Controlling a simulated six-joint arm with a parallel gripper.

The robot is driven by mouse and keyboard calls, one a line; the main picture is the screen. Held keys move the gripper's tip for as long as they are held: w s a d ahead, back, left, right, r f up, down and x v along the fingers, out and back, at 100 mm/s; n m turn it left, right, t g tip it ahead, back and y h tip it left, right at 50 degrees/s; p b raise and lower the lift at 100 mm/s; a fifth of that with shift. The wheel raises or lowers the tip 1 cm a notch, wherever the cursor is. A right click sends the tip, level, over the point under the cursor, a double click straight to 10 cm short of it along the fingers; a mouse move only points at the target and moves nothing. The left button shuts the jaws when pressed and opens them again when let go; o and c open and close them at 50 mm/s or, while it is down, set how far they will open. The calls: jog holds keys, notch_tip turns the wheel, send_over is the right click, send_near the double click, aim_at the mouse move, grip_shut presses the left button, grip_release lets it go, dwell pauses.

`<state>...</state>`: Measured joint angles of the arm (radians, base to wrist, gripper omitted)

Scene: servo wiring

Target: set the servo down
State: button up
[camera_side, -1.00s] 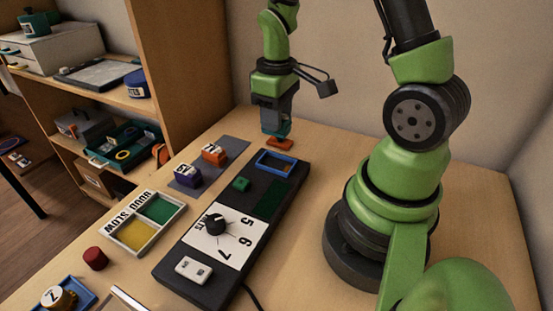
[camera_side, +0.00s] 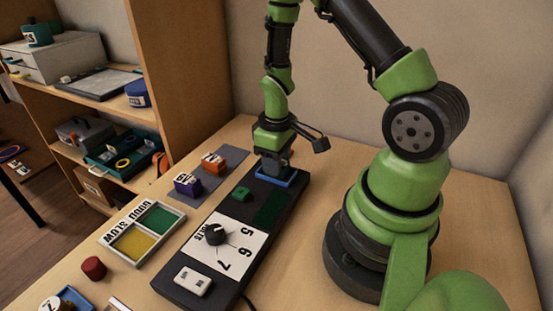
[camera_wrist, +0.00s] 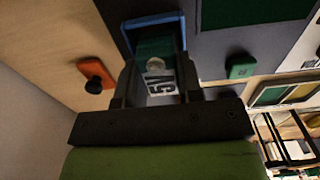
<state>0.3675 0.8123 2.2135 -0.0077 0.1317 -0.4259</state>
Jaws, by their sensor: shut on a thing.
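My gripper (camera_side: 274,168) is low over the blue-rimmed pocket (camera_side: 291,182) at the far end of the dark panel. In the wrist view my gripper (camera_wrist: 156,70) is shut on the servo (camera_wrist: 155,47), a teal-green block with a pale round spot and a white label. The servo is at the blue rim (camera_wrist: 148,19); I cannot tell whether it touches the pocket floor. In the side view the fingers hide the servo.
The panel carries a green block (camera_side: 241,194), a dial (camera_side: 215,234) and a white switch block (camera_side: 193,281). An orange piece (camera_wrist: 95,72) with a black knob lies on the table beside the panel. Purple (camera_side: 187,184) and orange (camera_side: 213,163) blocks stand on a grey mat.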

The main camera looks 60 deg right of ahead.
jog(key=o, duration=0.9)
jog(key=shift+o, duration=0.2)
notch_tip(320, 180, up, 12)
jog(key=s+a+r+m+t+y, duration=0.1)
jog(key=s+a+r+m+t, duration=0.1)
jog(key=a+r, duration=0.4)
jog(key=s+a+r+m+t+y, duration=0.1)
jog(key=s+a+r+m+t, duration=0.1)
jog(key=s+a+r+t, duration=0.3)
notch_tip(320, 180, up, 4)
jog(key=shift+s+a+f, duration=0.2)
jog(key=shift+s+a, duration=0.2)
jog(key=shift+s, duration=0.7)
